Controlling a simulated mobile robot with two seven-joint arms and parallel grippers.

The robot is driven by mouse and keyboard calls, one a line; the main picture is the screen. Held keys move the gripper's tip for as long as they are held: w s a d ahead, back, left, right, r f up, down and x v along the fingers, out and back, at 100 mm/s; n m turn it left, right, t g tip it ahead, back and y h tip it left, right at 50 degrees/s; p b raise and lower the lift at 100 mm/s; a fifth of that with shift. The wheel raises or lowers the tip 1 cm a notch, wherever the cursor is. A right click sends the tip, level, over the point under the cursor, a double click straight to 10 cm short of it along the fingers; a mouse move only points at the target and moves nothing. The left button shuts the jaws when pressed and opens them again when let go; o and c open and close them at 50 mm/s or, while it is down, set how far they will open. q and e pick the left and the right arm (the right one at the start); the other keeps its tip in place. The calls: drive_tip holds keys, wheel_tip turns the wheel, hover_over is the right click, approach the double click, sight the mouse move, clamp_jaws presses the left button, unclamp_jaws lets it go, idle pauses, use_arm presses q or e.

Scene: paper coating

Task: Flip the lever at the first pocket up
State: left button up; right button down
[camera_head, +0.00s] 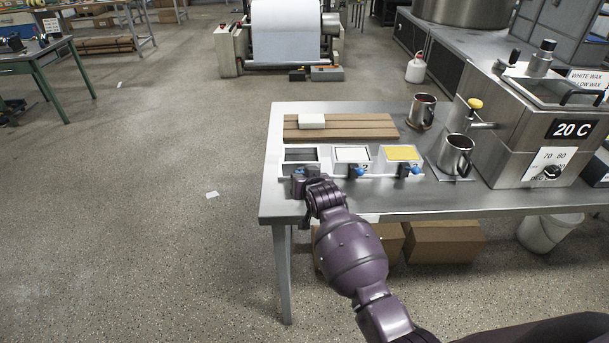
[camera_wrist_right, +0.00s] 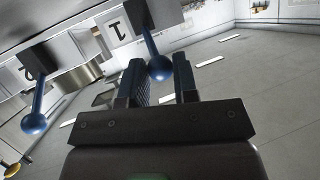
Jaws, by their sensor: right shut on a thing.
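The first pocket (camera_head: 300,155), with a dark inside, is the leftmost of three on the pale tray at the table's front edge. My right gripper (camera_head: 304,186) is just in front of it and hides most of its lever. The second lever (camera_wrist_right: 36,105) is apart, to the left. My left gripper is not in view.
The second pocket (camera_head: 352,154) is white and the third pocket (camera_head: 403,153) yellow, each with a blue-ended lever in front. A brown board (camera_head: 365,127) with a white block (camera_head: 312,121) lies behind. Metal mugs (camera_head: 455,156) and a heated tank (camera_head: 530,135) stand right.

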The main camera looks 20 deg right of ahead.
drive_tip(key=shift+w+d+r, duration=0.1)
drive_tip(key=shift+w+r, duration=0.3)
drive_tip(key=shift+r, duration=0.4)
drive_tip(key=c, duration=1.2)
unclamp_jaws()
drive_tip(key=o, duration=0.3)
drive_tip(key=shift+f, duration=0.15)
drive_tip(key=shift+s+f, duration=0.1)
drive_tip(key=p+v, duration=0.1)
drive_tip(key=v, duration=1)
